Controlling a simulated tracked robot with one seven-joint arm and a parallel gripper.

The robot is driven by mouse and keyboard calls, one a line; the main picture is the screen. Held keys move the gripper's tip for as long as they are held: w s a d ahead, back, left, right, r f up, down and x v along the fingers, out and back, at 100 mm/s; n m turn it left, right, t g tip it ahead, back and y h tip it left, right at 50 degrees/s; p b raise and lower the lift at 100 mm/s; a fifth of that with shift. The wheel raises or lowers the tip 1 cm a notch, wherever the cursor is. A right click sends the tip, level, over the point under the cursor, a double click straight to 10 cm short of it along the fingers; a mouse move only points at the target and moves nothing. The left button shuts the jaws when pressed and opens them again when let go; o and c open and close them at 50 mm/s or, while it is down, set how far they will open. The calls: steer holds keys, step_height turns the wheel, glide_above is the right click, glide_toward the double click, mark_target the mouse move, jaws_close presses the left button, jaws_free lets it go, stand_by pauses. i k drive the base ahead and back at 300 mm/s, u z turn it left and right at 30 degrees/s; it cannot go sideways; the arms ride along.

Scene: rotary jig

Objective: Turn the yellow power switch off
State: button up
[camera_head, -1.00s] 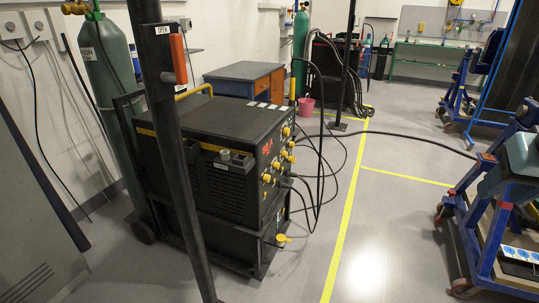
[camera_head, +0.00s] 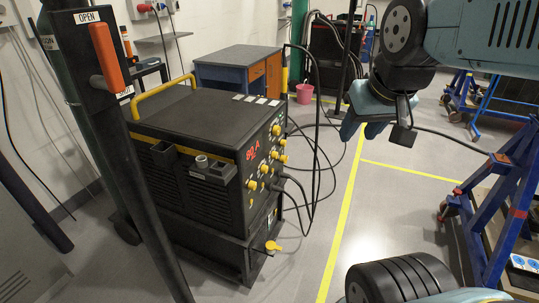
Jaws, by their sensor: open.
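A black welding machine (camera_head: 195,150) stands left of centre, with several yellow knobs (camera_head: 264,168) on its right-facing panel. A separate yellow switch (camera_head: 272,246) sticks out low on the machine's base, below that panel. I cannot tell from its look alone which position it is in. My gripper (camera_head: 361,130) hangs at the upper right of the machine, apart from it and pointing down. Its teal fingers are open and empty. The gap between them is seen at an angle.
A dark post with an orange handle (camera_head: 106,57) stands in front of the machine at left. Black cables (camera_head: 312,180) hang beside the panel. A blue wheeled frame (camera_head: 495,215) is at right. The floor around the yellow line (camera_head: 342,215) is clear.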

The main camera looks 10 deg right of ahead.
mark_target(283, 159)
steer(key=z, duration=0.2)
steer(key=k, duration=0.55)
steer(key=u, duration=0.25)
steer(key=i, duration=0.55)
steer(key=z, duration=0.15)
steer(key=k, duration=0.5)
steer(key=u, duration=0.55)
steer(key=i, duration=0.85)
steer(key=z, duration=0.45)
steer(key=i, duration=0.55)
steer(key=u, duration=0.05)
